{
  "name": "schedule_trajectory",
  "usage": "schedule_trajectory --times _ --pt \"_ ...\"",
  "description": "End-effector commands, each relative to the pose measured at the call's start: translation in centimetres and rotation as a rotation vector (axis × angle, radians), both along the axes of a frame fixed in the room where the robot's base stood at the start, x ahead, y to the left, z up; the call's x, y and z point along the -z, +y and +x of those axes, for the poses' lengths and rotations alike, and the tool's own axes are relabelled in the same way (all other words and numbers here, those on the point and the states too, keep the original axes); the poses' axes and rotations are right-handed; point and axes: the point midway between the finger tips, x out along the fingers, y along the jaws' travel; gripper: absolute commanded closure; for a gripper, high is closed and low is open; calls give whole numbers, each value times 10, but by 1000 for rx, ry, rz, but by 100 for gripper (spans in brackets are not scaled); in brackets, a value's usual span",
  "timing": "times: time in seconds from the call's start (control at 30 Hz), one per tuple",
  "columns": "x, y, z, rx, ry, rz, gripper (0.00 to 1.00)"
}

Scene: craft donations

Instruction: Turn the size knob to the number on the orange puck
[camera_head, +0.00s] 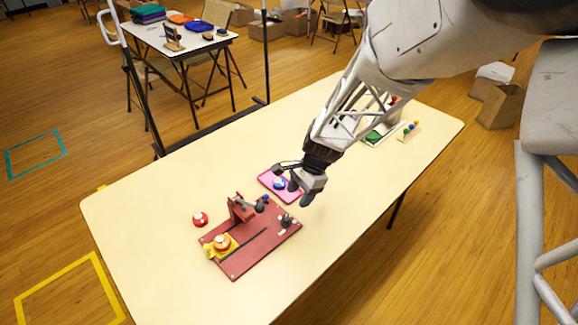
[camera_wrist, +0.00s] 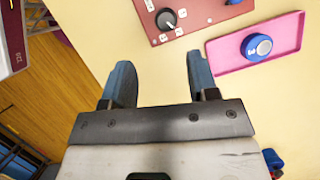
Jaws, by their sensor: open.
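A red board (camera_head: 252,257) lies on the table. Its dark size knob (camera_head: 286,220) sits at the board's right corner and also shows in the wrist view (camera_wrist: 167,20), with small white number labels around it. I cannot tell which number it points to. The orange puck (camera_head: 222,241) sits on a yellow patch at the board's left part; its number is too small to read. My gripper (camera_head: 293,186) is open and empty above the table, beside the board. In the wrist view the knob lies beyond the two fingertips (camera_wrist: 160,78), apart from them.
A pink tray (camera_head: 267,180) with a blue puck (camera_head: 280,183) lies close to my gripper. A red puck (camera_head: 200,219) lies left of the board. A reddish upright fixture (camera_head: 238,208) rises from the board's back edge. The table's front right is clear.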

Motion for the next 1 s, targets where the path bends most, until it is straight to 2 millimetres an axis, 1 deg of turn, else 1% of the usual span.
schedule_trajectory --times 0.03,0.13,0.23,0.67,0.87,1.0 --pt "9 4 2 16 14 0 46" --pt "20 9 4 44 34 1 46" --pt "23 11 6 56 40 1 46" --pt "26 11 5 56 41 1 46" --pt "37 15 3 54 43 1 46" --pt "51 20 0 55 42 1 46"
